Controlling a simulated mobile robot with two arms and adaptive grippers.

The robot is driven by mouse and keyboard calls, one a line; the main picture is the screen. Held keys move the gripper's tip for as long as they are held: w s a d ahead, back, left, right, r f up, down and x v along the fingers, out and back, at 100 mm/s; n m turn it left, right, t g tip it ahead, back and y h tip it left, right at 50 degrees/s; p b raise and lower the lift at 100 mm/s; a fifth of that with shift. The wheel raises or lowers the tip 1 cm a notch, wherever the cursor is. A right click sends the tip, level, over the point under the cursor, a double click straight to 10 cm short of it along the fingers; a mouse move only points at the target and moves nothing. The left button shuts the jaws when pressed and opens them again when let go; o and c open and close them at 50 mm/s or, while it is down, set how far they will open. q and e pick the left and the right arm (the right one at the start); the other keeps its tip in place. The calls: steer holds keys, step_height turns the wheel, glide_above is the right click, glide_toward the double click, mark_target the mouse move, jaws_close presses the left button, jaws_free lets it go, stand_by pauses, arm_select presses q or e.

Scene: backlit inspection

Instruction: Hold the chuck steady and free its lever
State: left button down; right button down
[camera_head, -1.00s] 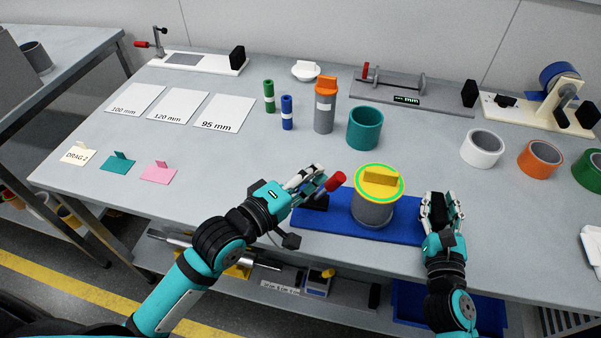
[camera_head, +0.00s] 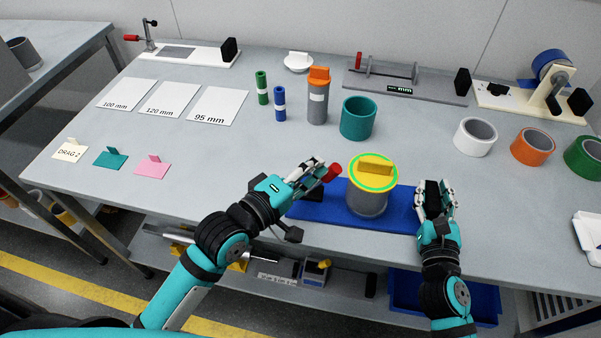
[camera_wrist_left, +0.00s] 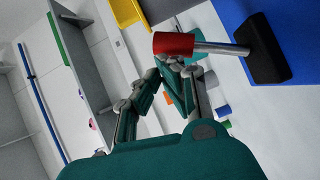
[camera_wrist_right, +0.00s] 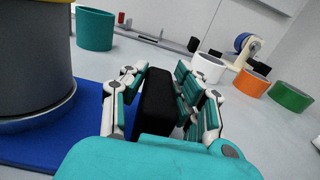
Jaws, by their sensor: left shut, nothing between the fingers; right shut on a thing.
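The chuck has a blue base (camera_head: 400,222) bearing a grey cylinder (camera_head: 366,203) with a yellow, green-ringed top (camera_head: 373,169). Its lever has a red handle (camera_head: 332,172) left of the cylinder; the left wrist view shows the red grip (camera_wrist_left: 173,44), a metal rod and a black block (camera_wrist_left: 265,50) on the base. My left gripper (camera_head: 316,168) is shut and empty, its fingertips close beside the red grip; contact is unclear. My right gripper (camera_head: 436,200) is shut on a black upright block (camera_wrist_right: 158,102) at the base's right end.
A teal ring (camera_head: 358,118) and an orange-topped grey cylinder (camera_head: 317,104) stand behind the chuck. White (camera_head: 474,137), orange (camera_head: 533,146) and green rolls lie to the right. Three small tags stand at the left. The table between the tags and my left gripper is clear.

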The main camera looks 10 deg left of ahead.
arm_select(q)
steer(key=v, duration=1.1)
steer(key=shift+s+a, duration=0.25)
steer(key=shift+s, duration=0.1)
arm_select(e)
steer(key=shift+f, duration=0.15)
steer(key=c, duration=0.9)
jaws_free()
